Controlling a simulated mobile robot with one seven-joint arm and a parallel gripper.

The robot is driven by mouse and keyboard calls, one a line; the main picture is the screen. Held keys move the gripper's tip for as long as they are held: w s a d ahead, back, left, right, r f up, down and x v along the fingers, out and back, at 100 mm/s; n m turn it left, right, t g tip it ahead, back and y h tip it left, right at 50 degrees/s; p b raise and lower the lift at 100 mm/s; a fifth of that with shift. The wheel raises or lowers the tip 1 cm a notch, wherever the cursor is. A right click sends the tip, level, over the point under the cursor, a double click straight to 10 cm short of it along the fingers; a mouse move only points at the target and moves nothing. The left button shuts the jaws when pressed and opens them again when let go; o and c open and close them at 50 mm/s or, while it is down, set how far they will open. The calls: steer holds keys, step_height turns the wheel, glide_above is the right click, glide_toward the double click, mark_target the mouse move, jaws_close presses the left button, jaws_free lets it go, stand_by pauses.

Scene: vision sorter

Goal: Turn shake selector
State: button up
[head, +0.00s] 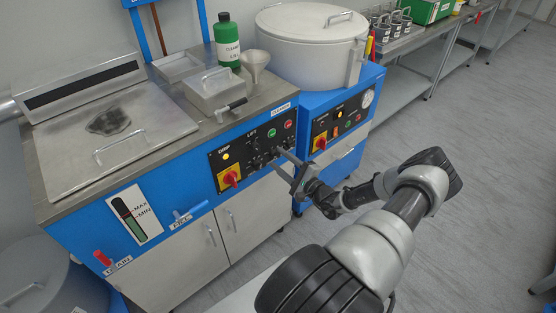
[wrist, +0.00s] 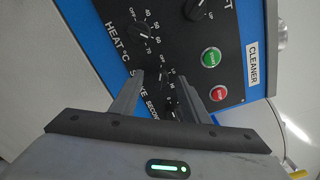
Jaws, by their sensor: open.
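The shake selector (wrist: 170,104) is a small black knob under the "SHAKE SECONDS" lettering on the black control panel (wrist: 185,50). In the wrist view it lies between my gripper's fingers, partly hidden, with part of its number scale showing. My gripper (wrist: 160,92) is open around or just in front of the knob; whether a finger touches it I cannot tell. In the head view my gripper (head: 285,167) is at the right part of the cleaner's panel (head: 245,157) and covers the knob area.
Close by are the heat knob (wrist: 143,32), the lift knob (wrist: 196,9), a green start button (wrist: 211,57) and a red stop button (wrist: 218,93). A red and yellow switch (head: 229,179) sits at the panel's lower left. A second blue machine (head: 340,125) stands to the right.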

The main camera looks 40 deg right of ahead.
steer(key=shift+w, duration=0.8)
steer(key=c, duration=1)
